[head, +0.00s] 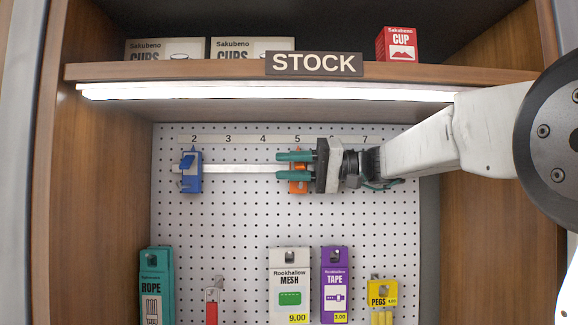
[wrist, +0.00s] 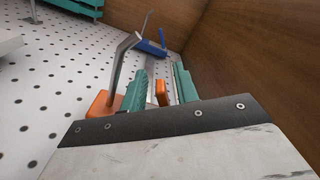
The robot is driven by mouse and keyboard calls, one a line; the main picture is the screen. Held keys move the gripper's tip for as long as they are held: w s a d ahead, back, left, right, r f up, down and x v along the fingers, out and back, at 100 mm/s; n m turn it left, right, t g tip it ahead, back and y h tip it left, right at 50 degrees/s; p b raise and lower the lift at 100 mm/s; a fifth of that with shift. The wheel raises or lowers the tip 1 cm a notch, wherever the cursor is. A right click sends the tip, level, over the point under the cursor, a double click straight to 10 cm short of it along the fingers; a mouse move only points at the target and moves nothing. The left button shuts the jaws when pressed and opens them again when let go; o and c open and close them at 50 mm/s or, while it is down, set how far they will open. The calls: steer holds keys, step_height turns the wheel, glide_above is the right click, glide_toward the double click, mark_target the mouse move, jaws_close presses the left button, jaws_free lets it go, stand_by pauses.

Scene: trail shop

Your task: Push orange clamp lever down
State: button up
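The orange clamp (head: 298,188) sits on the pale rail (head: 240,169) under number 5, partly hidden by my gripper (head: 279,166). My gripper reaches in from the right, with its teal fingers above and below the rail. In the wrist view, the orange clamp's body (wrist: 103,104) shows beside the left finger. A small orange part (wrist: 161,93), perhaps its lever, lies between the fingers of my gripper (wrist: 160,82) with gaps on both sides. The fingers are open. I cannot tell if they touch the clamp or how far its lever is tilted.
A blue clamp (head: 188,172) holds the rail's left end under number 2. A bent metal hook (wrist: 122,65) rises beside my left finger. Hanging rope (head: 155,262), mesh (head: 289,260), tape (head: 335,262) and pegs (head: 382,290) packs are below. The shelf (head: 200,70) is above.

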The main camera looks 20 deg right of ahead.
steer(key=v, duration=0.7)
steer(key=shift+s+d, duration=0.15)
steer(key=shift+d, duration=0.2)
stand_by(0.4)
